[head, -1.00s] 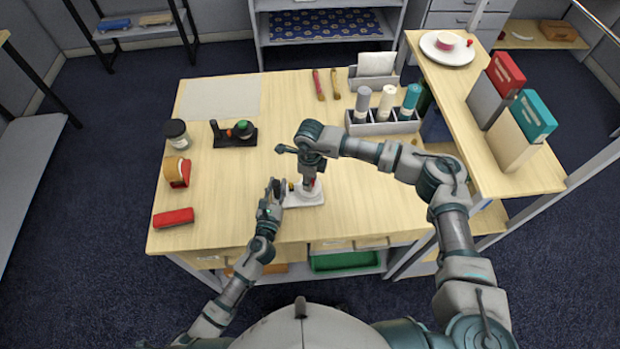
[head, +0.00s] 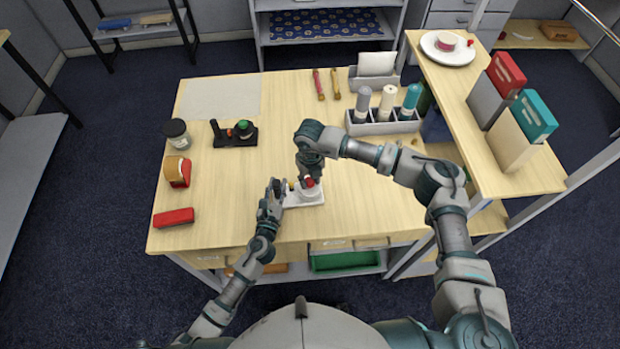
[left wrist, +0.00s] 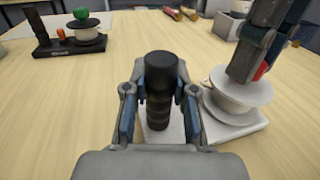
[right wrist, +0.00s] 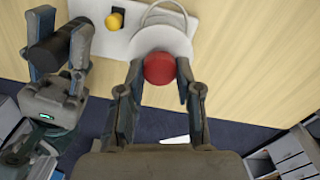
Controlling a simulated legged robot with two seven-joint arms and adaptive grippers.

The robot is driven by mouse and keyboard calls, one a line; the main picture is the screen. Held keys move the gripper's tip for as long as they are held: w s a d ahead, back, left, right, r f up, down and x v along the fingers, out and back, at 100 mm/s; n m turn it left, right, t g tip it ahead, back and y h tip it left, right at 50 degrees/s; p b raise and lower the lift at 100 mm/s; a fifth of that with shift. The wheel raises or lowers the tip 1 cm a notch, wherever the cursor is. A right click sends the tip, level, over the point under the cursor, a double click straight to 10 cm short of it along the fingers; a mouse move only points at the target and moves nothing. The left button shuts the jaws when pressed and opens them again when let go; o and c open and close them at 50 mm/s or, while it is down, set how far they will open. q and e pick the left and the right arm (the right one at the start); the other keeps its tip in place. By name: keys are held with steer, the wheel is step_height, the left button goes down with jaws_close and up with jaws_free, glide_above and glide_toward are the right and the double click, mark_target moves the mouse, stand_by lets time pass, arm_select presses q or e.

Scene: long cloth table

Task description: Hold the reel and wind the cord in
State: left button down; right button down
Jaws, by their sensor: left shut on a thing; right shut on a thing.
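The reel is a white spool (left wrist: 240,95) with a red knob (right wrist: 160,67), on a white base plate (head: 305,201) near the table's front edge. A black upright handle (left wrist: 158,85) stands at the plate's left end. My left gripper (head: 276,187) is shut around this handle. My right gripper (head: 309,180) comes down from above and is shut on the red knob; its fingers (right wrist: 158,90) sit on both sides of it. A pale cord (right wrist: 165,6) curves beside the spool. A small yellow knob (right wrist: 114,20) is on the plate.
A second reel on a black base (head: 235,138) stands at back left. A jar (head: 177,134), a tape dispenser (head: 177,171) and a red stapler-like block (head: 173,217) line the left edge. A grey caddy (head: 382,125) stands at back right.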

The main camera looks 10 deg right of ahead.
mark_target(310, 181)
steer(key=shift+m, duration=0.4)
steer(key=c, duration=0.8)
jaws_free()
steer(key=shift+o, duration=0.2)
step_height(310, 181, up, 12)
